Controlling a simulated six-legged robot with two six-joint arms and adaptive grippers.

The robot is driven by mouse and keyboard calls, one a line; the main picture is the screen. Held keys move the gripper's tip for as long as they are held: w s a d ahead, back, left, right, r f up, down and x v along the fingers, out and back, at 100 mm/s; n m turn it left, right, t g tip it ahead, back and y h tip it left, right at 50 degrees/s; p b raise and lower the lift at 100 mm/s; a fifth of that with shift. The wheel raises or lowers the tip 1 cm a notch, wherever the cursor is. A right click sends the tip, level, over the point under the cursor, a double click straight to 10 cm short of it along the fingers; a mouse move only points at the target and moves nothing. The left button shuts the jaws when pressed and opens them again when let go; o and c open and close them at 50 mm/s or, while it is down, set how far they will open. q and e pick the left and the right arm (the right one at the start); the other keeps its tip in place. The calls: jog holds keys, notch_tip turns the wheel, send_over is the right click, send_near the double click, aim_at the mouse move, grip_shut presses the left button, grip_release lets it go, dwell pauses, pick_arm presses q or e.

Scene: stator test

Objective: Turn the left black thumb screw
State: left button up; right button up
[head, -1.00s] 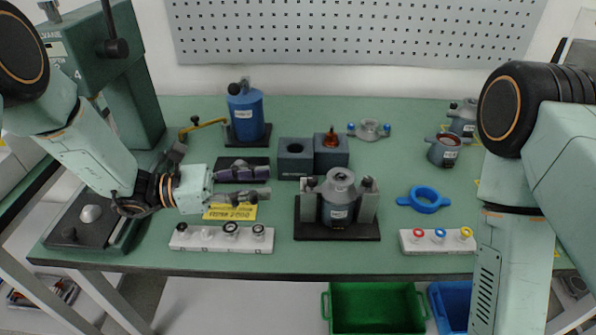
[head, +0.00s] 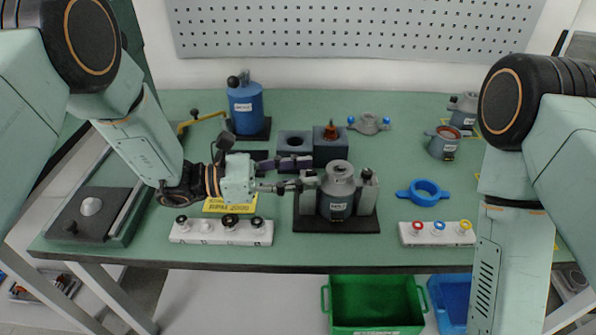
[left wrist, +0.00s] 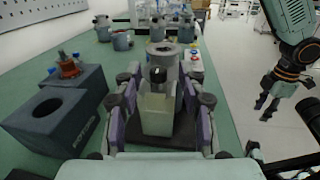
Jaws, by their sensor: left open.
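A grey stator housing (head: 337,193) stands in a black fixture base (head: 350,223) between two light grey posts. The left black thumb screw (left wrist: 158,75) sits on top of the near post (left wrist: 157,114) in the left wrist view. In the head view my fingers largely hide that screw. My left gripper (head: 304,174) is open at the left post, its purple fingers on either side of it. Contact with the screw cannot be made out. The right thumb screw (head: 366,174) tops the other post. My right gripper (left wrist: 269,100) hangs away from the fixture, small in the left wrist view.
Dark square blocks (head: 295,144) stand just behind my left gripper. A white strip (head: 205,231) with black-ringed parts lies in front of it. A blue ring (head: 423,192) and another white strip (head: 437,233) lie right. A blue cylinder (head: 245,108) stands at the back.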

pick_arm(q)
jog(key=shift+c, duration=0.3)
jog(key=shift+w+a, duration=0.1)
jog(key=shift+c, duration=0.7)
grip_shut()
jog(key=n+t+y+p, duration=0.1)
jog(key=n+t+p, duration=0.1)
jog(key=s+n+t+y+p, duration=0.1)
jog(key=n+t+p, duration=0.1)
jog(key=t, duration=0.1)
jog(key=n+t+y+p, duration=0.1)
jog(key=t+p, duration=0.1)
jog(key=t, duration=0.1)
jog(key=shift+s+d+r+n+p, duration=0.1)
jog(key=shift+s+d+n+p, duration=0.1)
jog(key=shift+d+n+p, duration=0.15)
jog(key=n+t+y+p, duration=0.1)
jog(key=p, duration=0.1)
jog(key=shift+t+y+p, duration=0.3)
jog(key=shift+p, duration=0.1)
jog(key=n+t+y+p, duration=0.1)
jog(key=p, duration=0.1)
jog(key=n+p, duration=0.1)
jog(key=p, duration=0.2)
jog(key=shift+s+d+r+t+y+p, duration=0.1)
jog(key=shift+s+d+t+y+p, duration=0.05)
jog(key=shift+t+y+p, duration=0.25)
jog(key=shift+n+t+y+p, duration=0.4)
jog(key=shift+y+p, duration=0.1)
jog(key=shift+p, duration=1)
